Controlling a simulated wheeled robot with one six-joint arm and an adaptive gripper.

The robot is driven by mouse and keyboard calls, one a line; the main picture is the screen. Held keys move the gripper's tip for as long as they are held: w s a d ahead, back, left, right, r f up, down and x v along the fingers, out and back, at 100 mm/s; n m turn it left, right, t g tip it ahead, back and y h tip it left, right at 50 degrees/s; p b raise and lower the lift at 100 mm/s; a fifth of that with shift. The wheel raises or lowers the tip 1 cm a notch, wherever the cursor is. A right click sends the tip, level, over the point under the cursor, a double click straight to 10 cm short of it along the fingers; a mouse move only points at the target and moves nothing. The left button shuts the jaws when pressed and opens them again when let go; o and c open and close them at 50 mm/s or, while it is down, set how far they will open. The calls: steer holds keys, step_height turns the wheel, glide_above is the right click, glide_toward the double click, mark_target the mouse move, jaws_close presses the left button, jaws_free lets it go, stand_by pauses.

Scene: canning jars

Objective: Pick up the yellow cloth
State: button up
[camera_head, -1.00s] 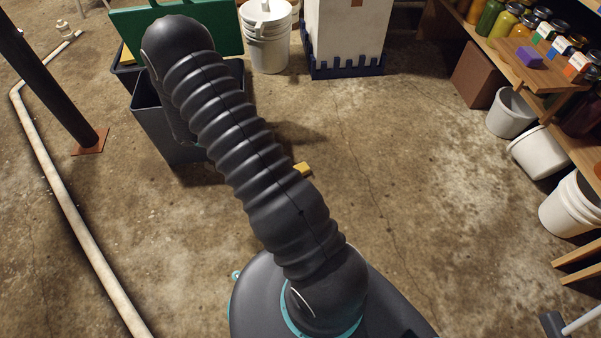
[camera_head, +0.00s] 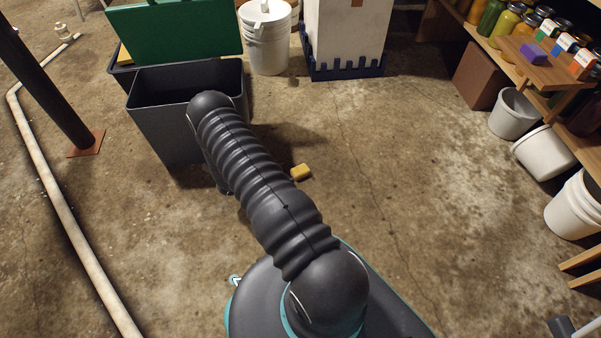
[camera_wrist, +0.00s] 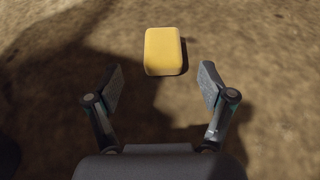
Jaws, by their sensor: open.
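A small yellow block-like item (camera_head: 301,172), which looks like the yellow cloth, lies on the concrete floor just right of my arm in the head view. In the wrist view the yellow item (camera_wrist: 164,51) has rounded corners and sits ahead of my gripper (camera_wrist: 160,85), roughly centred between the fingers and beyond their tips. My gripper is open and empty, with its two fingers spread apart. In the head view my gripper is hidden behind my arm.
A dark grey open bin (camera_head: 164,117) stands left of my arm. A white bucket (camera_head: 266,40) and a blue crate (camera_head: 345,68) stand at the back. Wooden shelves with jars (camera_head: 507,22) and white pails (camera_head: 543,152) line the right. A pale pipe (camera_head: 61,205) runs along the left floor. The middle floor is clear.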

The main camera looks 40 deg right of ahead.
mark_target(299, 170)
steer(key=shift+s+r+b+x, duration=0.1)
steer(key=shift+b+x, duration=0.1)
steer(key=shift+x, duration=1.75)
steer(key=shift+s+r+b+x, duration=0.1)
steer(key=shift+b+x, duration=0.1)
steer(key=shift+x, duration=1.75)
steer(key=c, duration=1.1)
